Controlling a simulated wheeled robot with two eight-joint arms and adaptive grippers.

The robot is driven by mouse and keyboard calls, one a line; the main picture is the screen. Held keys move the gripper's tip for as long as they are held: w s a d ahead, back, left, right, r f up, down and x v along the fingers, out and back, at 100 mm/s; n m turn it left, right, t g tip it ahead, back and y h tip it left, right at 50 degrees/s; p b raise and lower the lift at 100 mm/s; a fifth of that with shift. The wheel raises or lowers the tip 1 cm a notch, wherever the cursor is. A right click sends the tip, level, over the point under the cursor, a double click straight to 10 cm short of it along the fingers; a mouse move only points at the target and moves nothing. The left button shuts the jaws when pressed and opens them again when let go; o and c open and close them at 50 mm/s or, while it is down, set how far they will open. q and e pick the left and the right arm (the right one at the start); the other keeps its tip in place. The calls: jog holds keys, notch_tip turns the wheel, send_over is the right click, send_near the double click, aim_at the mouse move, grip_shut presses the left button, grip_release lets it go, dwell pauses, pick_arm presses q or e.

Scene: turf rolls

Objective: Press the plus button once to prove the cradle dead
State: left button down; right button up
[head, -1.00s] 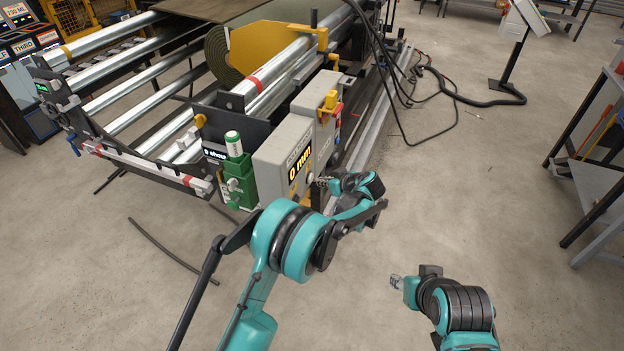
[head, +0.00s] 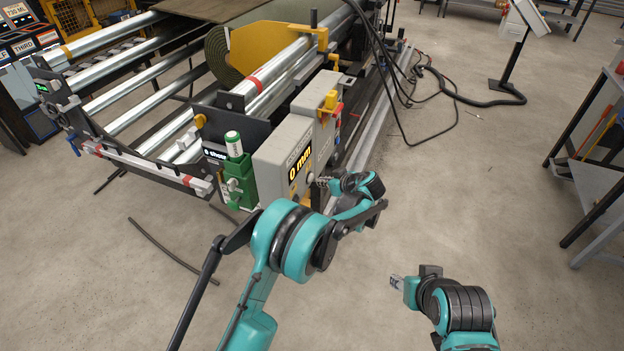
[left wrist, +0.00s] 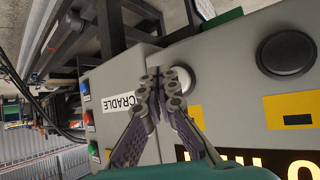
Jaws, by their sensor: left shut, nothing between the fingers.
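The grey control box (head: 284,157) stands at the near end of the roller cradle (head: 125,95), with a lit display (head: 299,172) reading 0 mm. In the left wrist view a CRADLE label (left wrist: 119,102) is on its face, beside a pale round button (left wrist: 181,81). A black round button (left wrist: 287,54) is farther right. No plus sign is legible on either. My left gripper (left wrist: 164,80) is shut and empty, its tips in front of the pale button's left edge; contact cannot be told. It also shows beside the box in the head view (head: 322,181). My right gripper (head: 397,282) hangs over open floor, its fingers too small to judge.
A green holder (head: 238,183) with a white-and-green cylinder is on the box's left. A grey shelf unit (head: 598,180) stands at right. The floor between is clear.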

pick_arm(q)
jog(key=shift+a, duration=0.1)
jog(key=shift+w+a, duration=0.1)
jog(key=shift+a, duration=0.2)
jog(key=shift+w+a, duration=0.15)
jog(key=shift+a, duration=0.3)
dwell(1.0)
jog(key=shift+d, duration=0.15)
jog(key=shift+s+d+b, duration=0.25)
jog(key=shift+d+b, duration=0.05)
jog(key=shift+d, duration=0.4)
jog(key=d, duration=0.1)
jog(key=s+d, duration=0.1)
jog(key=d, duration=0.2)
jog(key=shift+s+d, duration=0.3)
jog(key=shift+d, duration=0.05)
dwell(0.6)
